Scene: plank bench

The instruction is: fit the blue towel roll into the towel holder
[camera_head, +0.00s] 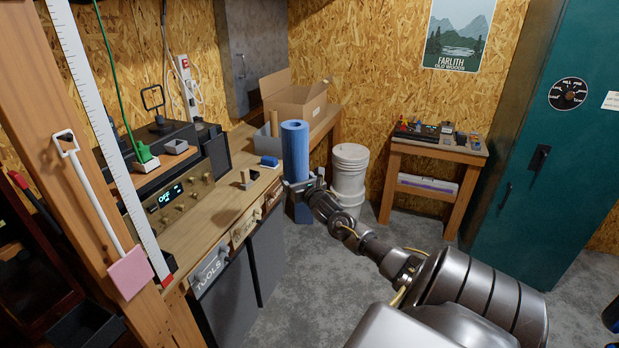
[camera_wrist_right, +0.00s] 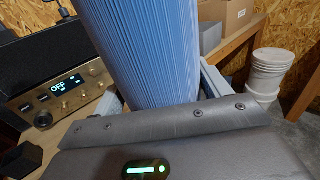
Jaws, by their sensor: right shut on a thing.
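The blue towel roll (camera_head: 295,150) stands upright at the bench's right edge in the head view. My right gripper (camera_head: 301,184) is shut on its lower part. A small stand with short upright pieces (camera_head: 247,181) sits on the bench left of the roll. I cannot tell whether it is the towel holder. My left gripper is not in view.
The plank bench (camera_head: 213,218) has a blue block (camera_head: 269,161) and an open cardboard box (camera_head: 294,98) on it. A brass-fronted device (camera_head: 180,195) stands at the left. A white bucket (camera_head: 349,172) is on the floor right of the roll. Open floor lies in front.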

